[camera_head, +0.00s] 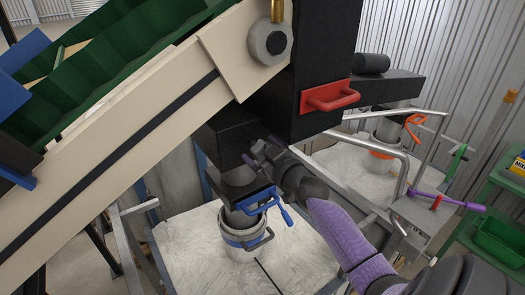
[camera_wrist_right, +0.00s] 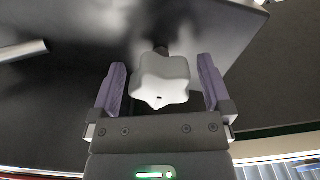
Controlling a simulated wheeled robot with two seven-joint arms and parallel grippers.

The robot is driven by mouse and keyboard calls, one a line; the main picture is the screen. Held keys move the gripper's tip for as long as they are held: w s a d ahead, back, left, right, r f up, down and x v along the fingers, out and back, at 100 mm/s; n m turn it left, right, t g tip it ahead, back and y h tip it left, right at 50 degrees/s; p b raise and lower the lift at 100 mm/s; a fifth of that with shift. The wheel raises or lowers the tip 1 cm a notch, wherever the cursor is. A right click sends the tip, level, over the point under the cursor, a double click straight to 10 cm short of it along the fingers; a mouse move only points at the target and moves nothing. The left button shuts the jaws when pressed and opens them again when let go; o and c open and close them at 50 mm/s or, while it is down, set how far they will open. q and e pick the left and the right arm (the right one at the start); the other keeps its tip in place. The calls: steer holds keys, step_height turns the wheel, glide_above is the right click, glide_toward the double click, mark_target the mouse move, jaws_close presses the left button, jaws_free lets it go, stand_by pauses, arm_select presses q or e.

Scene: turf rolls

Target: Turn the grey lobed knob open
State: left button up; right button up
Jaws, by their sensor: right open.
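The grey lobed knob (camera_wrist_right: 165,80) shows pale in the right wrist view, on a short dark stem at a dark housing. My right gripper (camera_wrist_right: 161,64) is open, with one purple-padded finger on each side of the knob. Gaps show between both fingers and the lobes, so it is not gripped. In the head view my right gripper (camera_head: 258,155) is at the black chute housing (camera_head: 222,140), above the blue clamp. I cannot make out the knob there. My left gripper is not in view.
A red handle (camera_head: 328,96) sticks out of the black box above my arm. Bent metal rails (camera_head: 400,114) stand to the right. A cream conveyor frame (camera_head: 110,140) fills the left.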

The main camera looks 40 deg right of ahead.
steer(key=c, duration=1.2)
steer(key=shift+o, duration=0.2)
steer(key=shift+m, duration=0.4)
steer(key=m, duration=0.3)
steer(key=shift+a+m, duration=0.1)
steer(key=shift+m, duration=0.3)
steer(key=m, duration=0.4)
steer(key=shift+m, duration=0.3)
steer(key=m, duration=0.4)
steer(key=shift+a+p, duration=0.1)
steer(key=shift+p, duration=0.25)
steer(key=shift+m, duration=2.4)
steer(key=shift+p, duration=0.3)
